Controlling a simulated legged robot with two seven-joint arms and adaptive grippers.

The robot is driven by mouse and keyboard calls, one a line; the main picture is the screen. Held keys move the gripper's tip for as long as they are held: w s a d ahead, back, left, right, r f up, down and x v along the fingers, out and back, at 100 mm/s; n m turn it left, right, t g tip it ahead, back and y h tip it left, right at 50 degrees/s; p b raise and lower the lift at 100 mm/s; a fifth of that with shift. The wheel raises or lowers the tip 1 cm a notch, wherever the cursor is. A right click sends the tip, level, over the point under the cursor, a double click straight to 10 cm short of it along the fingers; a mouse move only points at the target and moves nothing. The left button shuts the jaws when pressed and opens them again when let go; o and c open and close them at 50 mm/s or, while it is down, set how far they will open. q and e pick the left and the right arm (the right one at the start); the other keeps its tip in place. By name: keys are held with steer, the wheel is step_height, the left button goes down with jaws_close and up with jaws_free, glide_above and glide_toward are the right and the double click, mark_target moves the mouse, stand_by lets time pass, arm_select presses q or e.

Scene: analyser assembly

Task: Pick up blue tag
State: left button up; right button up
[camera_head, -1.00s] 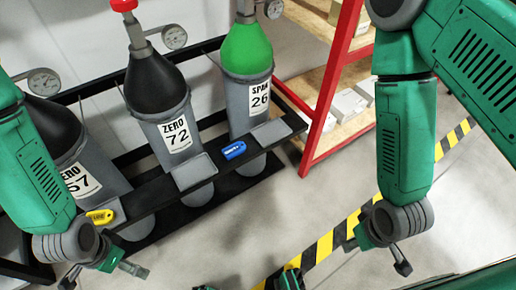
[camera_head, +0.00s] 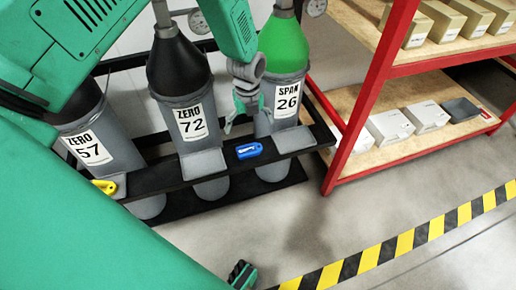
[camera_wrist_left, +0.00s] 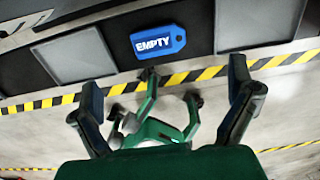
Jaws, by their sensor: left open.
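The blue tag (camera_head: 249,151) lies on the black rack rail in front of the SPAN 26 cylinder, between two grey plates. In the left wrist view the blue tag (camera_wrist_left: 158,42) reads EMPTY and lies flat near the top middle. My left gripper (camera_head: 243,122) hangs above and behind the tag, in front of the SPAN cylinder. In the left wrist view my left gripper (camera_wrist_left: 163,75) is open, its fingers wide apart, with nothing held. The tag is beyond the fingertips, between their lines, and apart from them.
A yellow tag (camera_head: 104,187) lies on the rail at left. Cylinders ZERO 57 (camera_head: 92,140), ZERO 72 (camera_head: 190,100) and SPAN 26 (camera_head: 284,105) stand in the black rack. A red shelf (camera_head: 372,85) with boxes is at right. The floor in front is clear, with striped tape.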

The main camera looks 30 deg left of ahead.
arm_select(q)
steer(key=b, duration=0.2)
glide_above(250, 149)
steer(key=f, duration=0.6)
steer(key=shift+w+a+f, duration=0.1)
steer(key=shift+w+a, duration=0.1)
steer(key=f+b, duration=0.1)
steer(key=f, duration=0.1)
steer(key=f+b, duration=0.1)
steer(key=f, duration=0.2)
steer(key=shift+s+d, duration=0.15)
steer(key=shift+d, duration=0.05)
steer(key=shift+c, duration=0.4)
steer(key=c, duration=1.2)
